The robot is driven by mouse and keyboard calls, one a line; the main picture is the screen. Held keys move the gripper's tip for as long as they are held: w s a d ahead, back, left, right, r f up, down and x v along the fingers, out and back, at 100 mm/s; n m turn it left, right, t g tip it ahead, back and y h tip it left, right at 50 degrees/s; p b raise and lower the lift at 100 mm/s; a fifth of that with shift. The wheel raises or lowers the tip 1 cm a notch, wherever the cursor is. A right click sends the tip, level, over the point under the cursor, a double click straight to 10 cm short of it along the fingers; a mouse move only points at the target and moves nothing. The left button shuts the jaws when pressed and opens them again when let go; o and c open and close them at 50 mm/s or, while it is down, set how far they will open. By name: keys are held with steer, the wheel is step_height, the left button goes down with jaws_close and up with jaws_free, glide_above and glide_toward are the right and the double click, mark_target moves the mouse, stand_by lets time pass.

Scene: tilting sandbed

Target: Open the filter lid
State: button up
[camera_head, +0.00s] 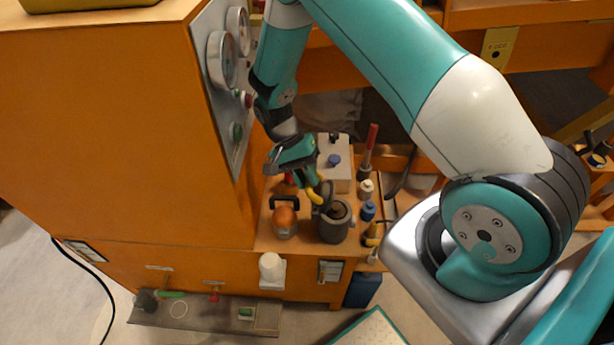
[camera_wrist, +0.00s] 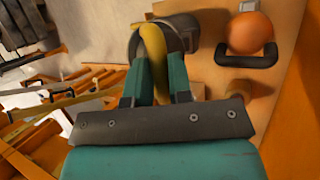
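The filter looks to be the dark grey round pot (camera_head: 333,228) on the orange bench; its top edge shows, but the lid's exact angle is hard to tell. A curved yellow handle (camera_head: 318,196) is at its upper left. In the wrist view, the yellow handle (camera_wrist: 153,42) runs in front of the grey round rim (camera_wrist: 186,32). My gripper (camera_head: 309,180) is above and left of the pot, pointing down at it. In the wrist view, the teal fingers of my gripper (camera_wrist: 160,68) are close together on both sides of the handle and appear to hold it.
An orange ball-shaped part (camera_head: 285,220) with a black handle (camera_head: 284,202) stands left of the pot. A light box with a blue knob (camera_head: 333,160) is behind. Several upright knobs and a red-handled tool (camera_head: 371,138) stand at right. A gauge panel (camera_head: 223,95) rises at left.

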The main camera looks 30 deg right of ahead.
steer(key=o, duration=0.4)
steer(key=shift+f, duration=0.15)
step_height(320, 180, up, 20)
steer(key=shift+d+r+b, duration=0.1)
steer(key=shift+b, duration=0.75)
steer(key=shift+c, duration=0.3)
